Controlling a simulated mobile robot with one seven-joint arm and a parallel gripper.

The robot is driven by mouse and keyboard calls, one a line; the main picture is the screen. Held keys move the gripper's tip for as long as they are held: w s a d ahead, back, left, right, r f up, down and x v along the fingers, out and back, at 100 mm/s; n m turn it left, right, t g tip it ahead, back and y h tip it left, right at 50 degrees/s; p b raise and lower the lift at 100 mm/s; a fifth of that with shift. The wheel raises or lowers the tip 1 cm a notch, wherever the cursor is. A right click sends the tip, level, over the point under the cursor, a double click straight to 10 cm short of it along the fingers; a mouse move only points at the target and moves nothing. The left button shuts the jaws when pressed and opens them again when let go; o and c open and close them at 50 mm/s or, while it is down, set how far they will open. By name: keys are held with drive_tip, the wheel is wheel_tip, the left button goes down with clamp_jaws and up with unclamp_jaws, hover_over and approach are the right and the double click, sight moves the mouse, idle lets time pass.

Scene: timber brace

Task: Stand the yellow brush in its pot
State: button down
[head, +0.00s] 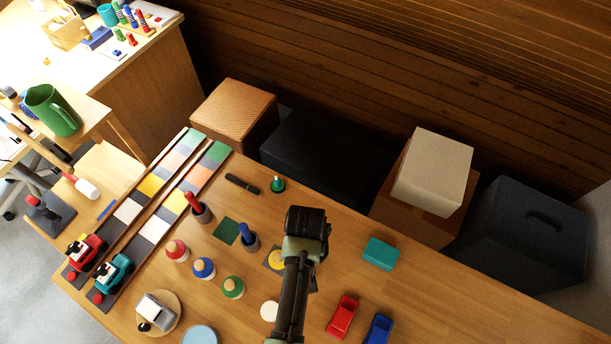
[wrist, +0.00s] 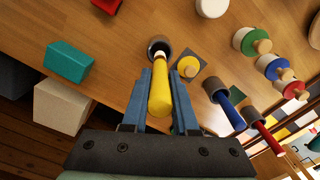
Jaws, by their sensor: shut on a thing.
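In the wrist view my gripper (wrist: 160,76) is shut on the yellow brush (wrist: 160,98), its two blue fingers on either side of it. The brush's pale, narrower end points away from the camera and overlaps the mouth of a grey pot (wrist: 153,42). I cannot tell whether that end is inside the pot or above it. In the head view my arm hides the brush and this pot. A blue brush (head: 245,231) and a red brush (head: 194,203) stand in similar grey pots to the left.
A dark square with a yellow disc (wrist: 189,66) lies close beside the pot. Red, blue and green round-knobbed pieces (head: 204,268) stand further left. A teal block (head: 381,252), red car (head: 342,317) and blue car (head: 378,329) are right of my arm. Boxes (head: 433,172) stand beyond the table's far edge.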

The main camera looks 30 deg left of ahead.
drive_tip(key=shift+w+f+b, duration=0.1)
drive_tip(key=shift+f+b, duration=1.9)
drive_tip(key=shift+f, duration=1.05)
drive_tip(key=c, duration=0.6)
unclamp_jaws()
drive_tip(key=shift+r, duration=0.15)
wheel_tip(320, 180, up, 9)
drive_tip(key=p, duration=0.9)
